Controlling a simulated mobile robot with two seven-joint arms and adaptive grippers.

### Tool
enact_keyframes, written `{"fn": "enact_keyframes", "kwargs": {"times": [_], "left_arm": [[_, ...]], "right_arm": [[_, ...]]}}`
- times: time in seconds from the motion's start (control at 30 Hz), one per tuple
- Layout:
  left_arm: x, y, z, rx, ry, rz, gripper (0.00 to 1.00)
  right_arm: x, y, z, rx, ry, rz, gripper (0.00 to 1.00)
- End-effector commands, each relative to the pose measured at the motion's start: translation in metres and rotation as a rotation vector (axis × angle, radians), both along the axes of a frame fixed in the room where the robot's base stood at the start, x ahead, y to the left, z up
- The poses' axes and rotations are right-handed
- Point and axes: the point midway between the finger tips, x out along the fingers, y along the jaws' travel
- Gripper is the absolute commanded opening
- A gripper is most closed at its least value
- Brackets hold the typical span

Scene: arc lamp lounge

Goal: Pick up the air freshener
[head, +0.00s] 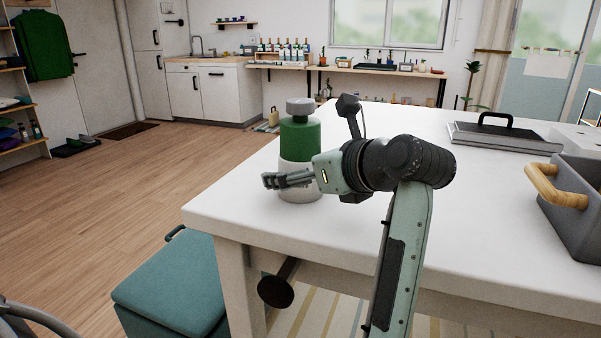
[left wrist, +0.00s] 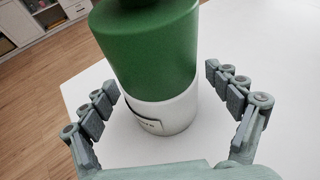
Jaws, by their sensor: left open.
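The air freshener (head: 300,138) is a canister with a green upper body, white lower part and grey cap. It stands upright on the white table near its left corner. In the left wrist view the air freshener (left wrist: 150,50) fills the middle, its top cut off by the frame edge. My left gripper (head: 275,180) is at the canister's lower part, partly covering it in the head view. In the left wrist view the left gripper (left wrist: 162,84) is open, with one finger on each side of the canister and visible gaps. My right gripper is not in view.
A grey bin with a wooden handle (head: 555,187) stands at the table's right. A flat grey case with a black handle (head: 503,139) lies behind it. A teal-topped box (head: 172,287) is on the floor left of the table (head: 225,212). The middle tabletop looks clear.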

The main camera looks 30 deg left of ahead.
Motion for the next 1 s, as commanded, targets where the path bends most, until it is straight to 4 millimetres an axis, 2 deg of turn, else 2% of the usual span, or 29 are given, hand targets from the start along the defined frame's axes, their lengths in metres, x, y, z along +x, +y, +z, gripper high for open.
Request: {"fn": "enact_keyframes", "kwargs": {"times": [0.07,0.6,0.87,1.0], "left_arm": [[0.0,-0.0001,-0.0001,0.0,0.0,0.0,0.88],[-0.0001,-0.0003,0.0001,0.0,0.0,0.0,0.21],[-0.0001,-0.0002,0.002,0.002,-0.002,0.0,0.2],[0.0001,-0.0003,0.0092,0.002,-0.004,0.0,0.2]], "right_arm": [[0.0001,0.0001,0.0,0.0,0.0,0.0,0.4],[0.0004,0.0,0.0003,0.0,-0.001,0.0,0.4],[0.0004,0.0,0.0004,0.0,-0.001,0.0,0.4],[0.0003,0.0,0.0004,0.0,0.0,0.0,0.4]]}}
